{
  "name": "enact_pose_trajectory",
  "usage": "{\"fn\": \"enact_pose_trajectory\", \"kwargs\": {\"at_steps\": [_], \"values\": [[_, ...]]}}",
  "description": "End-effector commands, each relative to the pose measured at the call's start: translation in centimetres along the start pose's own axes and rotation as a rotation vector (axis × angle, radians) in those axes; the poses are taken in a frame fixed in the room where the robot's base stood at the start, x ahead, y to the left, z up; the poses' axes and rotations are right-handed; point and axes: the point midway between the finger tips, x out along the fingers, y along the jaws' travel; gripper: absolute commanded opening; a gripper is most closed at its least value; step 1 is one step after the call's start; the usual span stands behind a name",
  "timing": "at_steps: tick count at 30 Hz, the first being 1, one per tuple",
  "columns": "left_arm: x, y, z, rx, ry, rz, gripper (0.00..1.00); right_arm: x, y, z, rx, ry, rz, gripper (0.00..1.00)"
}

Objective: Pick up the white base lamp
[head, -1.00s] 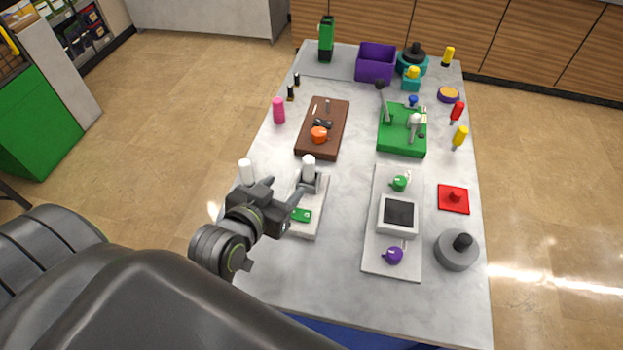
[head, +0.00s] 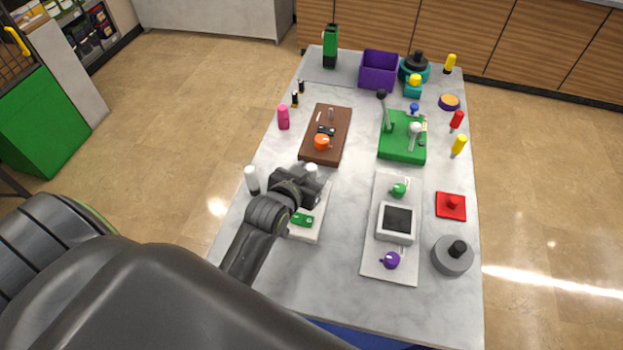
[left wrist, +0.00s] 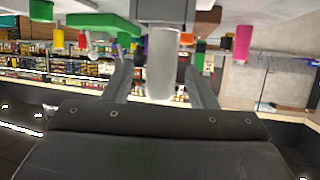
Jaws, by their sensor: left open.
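The white base (head: 308,235) with a green switch (head: 302,219) lies at the left front of the table in the head view, partly hidden by my arm. A white lamp cylinder (head: 311,168) shows just behind my left gripper (head: 316,184). In the left wrist view, which is upside down, a pale cylinder (left wrist: 160,68) stands between the two spread fingers of my left gripper (left wrist: 160,75), with a gap at each side. My right gripper is not in view.
A brown board (head: 340,125) with an orange knob lies behind the base. A pale panel (head: 376,265) with a screen is to its right. A pink cylinder (head: 283,117) stands near the left table edge. The table strip between base and panel is clear.

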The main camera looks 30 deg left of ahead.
Motion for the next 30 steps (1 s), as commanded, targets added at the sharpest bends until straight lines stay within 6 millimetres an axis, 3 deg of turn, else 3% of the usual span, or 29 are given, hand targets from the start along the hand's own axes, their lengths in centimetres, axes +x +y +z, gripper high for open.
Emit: {"fn": "enact_pose_trajectory", "kwargs": {"at_steps": [6, 15, 27, 30], "values": [[1.9, 0.0, -0.1, 0.002, 0.000, -0.001, 0.52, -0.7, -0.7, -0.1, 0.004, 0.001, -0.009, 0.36], [2.2, 0.0, 0.0, 0.001, 0.000, -0.001, 0.52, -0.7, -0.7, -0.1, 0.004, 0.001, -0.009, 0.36], [2.2, 0.0, 0.0, 0.001, 0.001, -0.001, 0.00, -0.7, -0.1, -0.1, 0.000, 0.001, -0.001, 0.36], [2.2, 0.0, 0.0, 0.001, 0.001, -0.001, 0.00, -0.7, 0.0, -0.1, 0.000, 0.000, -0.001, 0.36]]}}
